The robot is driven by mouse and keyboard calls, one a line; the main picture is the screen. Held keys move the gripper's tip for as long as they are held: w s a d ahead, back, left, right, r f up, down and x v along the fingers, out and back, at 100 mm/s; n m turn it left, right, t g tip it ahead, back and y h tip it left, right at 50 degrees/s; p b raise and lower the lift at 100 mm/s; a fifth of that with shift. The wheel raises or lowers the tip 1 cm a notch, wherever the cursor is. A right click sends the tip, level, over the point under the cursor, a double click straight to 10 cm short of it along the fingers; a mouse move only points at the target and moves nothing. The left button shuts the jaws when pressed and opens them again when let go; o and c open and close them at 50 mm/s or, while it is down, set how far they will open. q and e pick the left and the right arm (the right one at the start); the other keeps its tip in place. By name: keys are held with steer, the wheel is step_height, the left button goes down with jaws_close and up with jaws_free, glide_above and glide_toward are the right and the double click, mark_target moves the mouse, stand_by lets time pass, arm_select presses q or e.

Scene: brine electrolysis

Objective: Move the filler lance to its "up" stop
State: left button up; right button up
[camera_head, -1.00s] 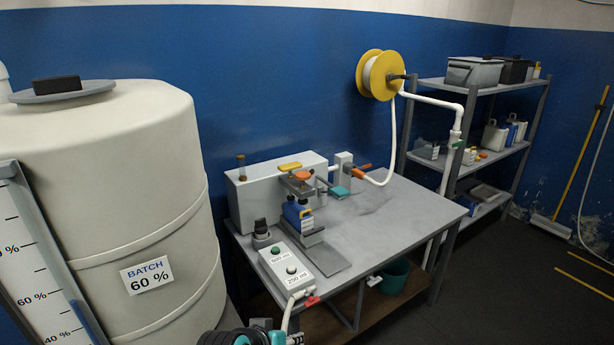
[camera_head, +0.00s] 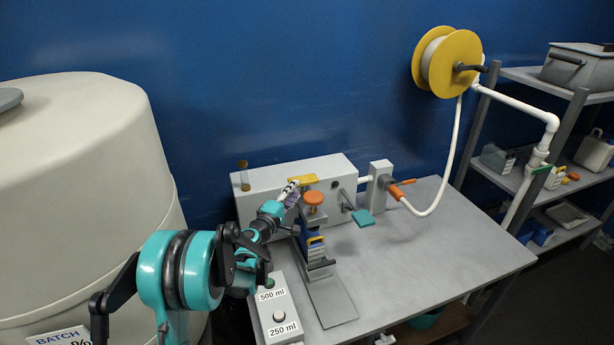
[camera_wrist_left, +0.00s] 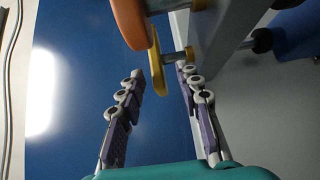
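The filling machine (camera_head: 250,190) is a grey box on the table. A yellow handle (camera_head: 302,180) sits at its top front, above an orange round knob (camera_head: 314,198); I cannot tell for certain which part is the lance. A blue bottle-like item (camera_head: 314,250) stands below the knob. My left gripper (camera_head: 292,188) is at the yellow handle's left end. In the left wrist view its two fingers (camera_wrist_left: 160,76) are apart, with the yellow handle (camera_wrist_left: 157,65) between or just beyond the tips; contact is unclear. The orange knob (camera_wrist_left: 130,22) is close by. My right gripper is out of view.
A button box (camera_head: 278,305) marked 500 ml and 250 ml lies at the table's front left. A teal lever (camera_head: 363,218) and an orange-handled valve (camera_head: 398,189) are to the right. The table's right side (camera_head: 440,235) is clear. A large tank (camera_head: 90,180) stands left.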

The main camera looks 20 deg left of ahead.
mark_target(308, 175)
arm_select(q)
steer(key=w, duration=0.3)
steer(key=w+d+b, duration=0.1)
steer(key=w, duration=0.2)
steer(key=shift+d, duration=0.15)
steer(key=shift+w+d+r, duration=0.1)
steer(key=shift+w+r, duration=0.1)
steer(key=shift+w, duration=0.15)
jaws_close()
